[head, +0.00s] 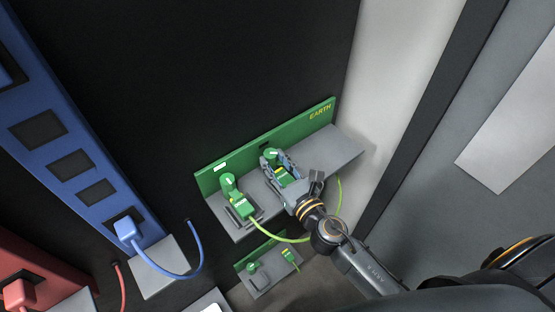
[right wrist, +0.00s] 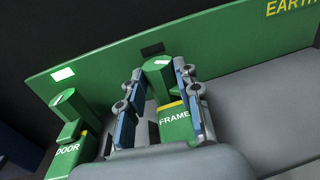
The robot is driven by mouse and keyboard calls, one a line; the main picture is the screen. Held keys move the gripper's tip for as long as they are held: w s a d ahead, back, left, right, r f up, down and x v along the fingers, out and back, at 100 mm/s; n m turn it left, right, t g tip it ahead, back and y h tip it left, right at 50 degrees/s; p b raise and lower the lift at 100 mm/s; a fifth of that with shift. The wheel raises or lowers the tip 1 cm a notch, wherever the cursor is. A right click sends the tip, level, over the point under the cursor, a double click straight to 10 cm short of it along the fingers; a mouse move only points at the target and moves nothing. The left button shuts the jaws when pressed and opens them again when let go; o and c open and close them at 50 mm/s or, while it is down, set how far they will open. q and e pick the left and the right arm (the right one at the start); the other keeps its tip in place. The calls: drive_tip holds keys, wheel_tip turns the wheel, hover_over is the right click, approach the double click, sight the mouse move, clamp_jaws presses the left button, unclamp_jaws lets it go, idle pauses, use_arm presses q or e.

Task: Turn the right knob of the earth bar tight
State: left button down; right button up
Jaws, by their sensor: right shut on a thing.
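The green earth bar (head: 318,114) is fixed to a dark panel, with a grey ledge (head: 342,146) in front. Its right knob (head: 270,153) is a green upright post with a white mark on top; it also shows in the right wrist view (right wrist: 157,64). My right gripper (head: 279,164) is shut on this knob, a blue-padded finger on each side. The green FRAME block (right wrist: 175,126) sits in front of the knob between the fingers. The left knob (head: 228,181) stands to the left, behind the DOOR block (right wrist: 68,150). My left gripper is not in view.
A yellow-green cable (head: 291,239) loops below the ledge near my right arm. A smaller green bar with a grey ledge (head: 262,285) is lower down. A blue bar (head: 66,134) with a blue plug and cable, and a red bar (head: 38,255), are at left.

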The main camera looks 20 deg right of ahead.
drive_tip(key=shift+a+m+h+b, duration=0.25)
drive_tip(key=shift+m+h, duration=0.6)
drive_tip(key=shift+h, duration=0.5)
drive_tip(key=shift+a+m+h+b, duration=0.15)
drive_tip(key=shift+m+h+b, duration=0.15)
drive_tip(key=shift+m+h, duration=0.8)
drive_tip(key=shift+h, duration=0.55)
drive_tip(key=o, duration=1.2)
drive_tip(key=shift+c, duration=0.2)
drive_tip(key=shift+s, duration=0.15)
drive_tip(key=s+a, duration=0.1)
drive_tip(key=s, duration=1)
drive_tip(key=shift+s+a, duration=0.25)
drive_tip(key=shift+s, duration=0.1)
